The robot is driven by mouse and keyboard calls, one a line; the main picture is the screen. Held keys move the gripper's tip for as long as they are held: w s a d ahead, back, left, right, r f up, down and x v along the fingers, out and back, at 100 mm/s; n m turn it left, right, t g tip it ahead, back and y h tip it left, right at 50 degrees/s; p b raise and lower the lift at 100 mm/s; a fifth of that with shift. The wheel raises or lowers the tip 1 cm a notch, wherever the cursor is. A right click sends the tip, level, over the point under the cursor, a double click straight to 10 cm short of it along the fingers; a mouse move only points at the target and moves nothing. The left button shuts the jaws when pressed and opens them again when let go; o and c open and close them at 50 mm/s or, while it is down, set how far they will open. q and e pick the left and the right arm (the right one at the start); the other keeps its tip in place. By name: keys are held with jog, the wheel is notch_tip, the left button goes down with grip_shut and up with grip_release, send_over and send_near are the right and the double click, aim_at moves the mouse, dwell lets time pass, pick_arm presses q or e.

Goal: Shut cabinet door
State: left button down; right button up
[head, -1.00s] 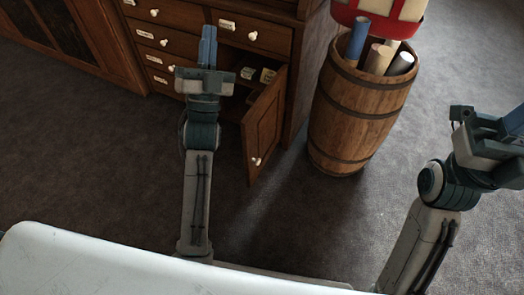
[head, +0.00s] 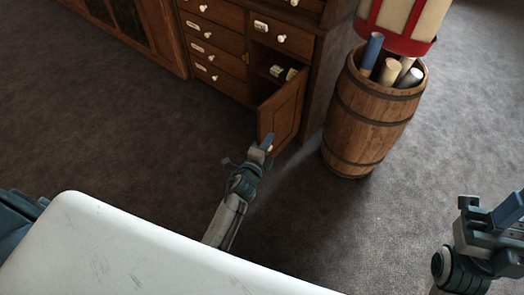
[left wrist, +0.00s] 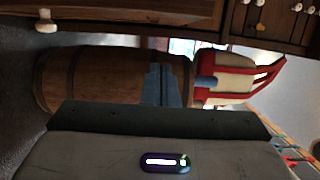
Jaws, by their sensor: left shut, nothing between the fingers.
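The wooden cabinet door (head: 284,112) stands open, swung out from the right side of the cabinet (head: 222,43). Small items on a shelf show in the opening left of it. My left gripper (head: 267,142) is shut and empty. In the head view it overlaps the lower free edge of the door; I cannot tell whether it touches. In the left wrist view its fingers (left wrist: 164,85) are together, with a brown panel, seemingly the door (left wrist: 130,11), and its white knob (left wrist: 45,20) along the top. My right gripper (head: 508,210) is at the lower right, away from the cabinet; its fingertips are unclear.
A wooden barrel (head: 366,122) with rolled tubes stands right of the cabinet, close to the door. A red-and-cream object (head: 400,22) is behind it. Drawers with white knobs (head: 214,78) flank the opening. Grey carpet (head: 130,140) is clear at the left.

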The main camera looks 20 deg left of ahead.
pick_arm(q)
jog(key=w+a, duration=0.3)
jog(key=w, duration=0.1)
jog(key=shift+a, duration=0.3)
